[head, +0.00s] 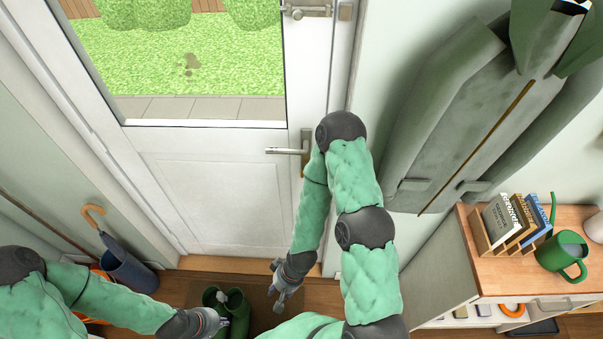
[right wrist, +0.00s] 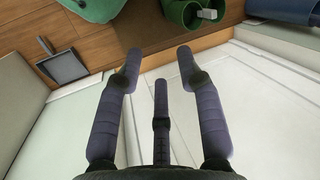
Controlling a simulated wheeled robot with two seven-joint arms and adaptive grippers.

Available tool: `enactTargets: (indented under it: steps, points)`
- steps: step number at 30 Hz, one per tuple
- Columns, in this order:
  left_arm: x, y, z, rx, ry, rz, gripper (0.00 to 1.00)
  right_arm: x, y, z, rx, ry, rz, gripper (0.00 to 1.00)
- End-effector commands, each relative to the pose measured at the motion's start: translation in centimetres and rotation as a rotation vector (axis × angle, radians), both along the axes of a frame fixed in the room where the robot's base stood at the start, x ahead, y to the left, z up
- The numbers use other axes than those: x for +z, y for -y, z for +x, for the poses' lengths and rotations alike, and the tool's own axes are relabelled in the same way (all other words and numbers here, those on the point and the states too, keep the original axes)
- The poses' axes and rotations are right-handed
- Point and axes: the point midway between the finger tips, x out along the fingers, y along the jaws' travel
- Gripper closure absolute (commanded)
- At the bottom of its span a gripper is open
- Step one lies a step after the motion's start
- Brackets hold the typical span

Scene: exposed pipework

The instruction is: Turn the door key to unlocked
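The white door (head: 210,195) with a glass upper pane fills the left middle of the head view. Its silver lever handle (head: 286,150) sits at the right edge, partly behind my right arm. I cannot make out the door key; the area below the handle is covered by that arm. My right gripper (head: 277,288) hangs low in front of the door's foot, well below the handle. In the right wrist view its fingers (right wrist: 160,75) are spread and empty, with white door panelling behind them. My left gripper (head: 218,322) is low over the green boots (head: 237,304); its fingers are unclear.
A metal fitting (head: 306,12) is higher on the door's edge. A grey-green coat (head: 450,110) hangs at right, above a wooden-topped cabinet (head: 500,275) with books (head: 505,220) and a green watering can (head: 562,255). A blue umbrella stand (head: 130,270) is at left. A dustpan (right wrist: 62,66) lies on the floor.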

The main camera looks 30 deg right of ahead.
Motion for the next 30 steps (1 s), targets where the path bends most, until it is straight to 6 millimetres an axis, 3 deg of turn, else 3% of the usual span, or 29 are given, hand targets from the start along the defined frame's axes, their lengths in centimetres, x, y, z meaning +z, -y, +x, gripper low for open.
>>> enactTargets:
  steps: [17,24,30]
  points:
    - [-1.7,0.0,0.0,0.0,0.0,0.0,1.0,1.1,3.1,7.7,-0.38,0.22,-0.047,0.63]
    - [-3.1,0.0,0.0,0.0,0.0,0.0,1.0,3.2,6.2,12.6,-0.689,0.416,-0.033,0.63]
    - [-4.3,0.0,0.0,0.0,0.0,0.0,1.0,5.7,9.1,15.7,-0.94,0.595,0.02,0.63]
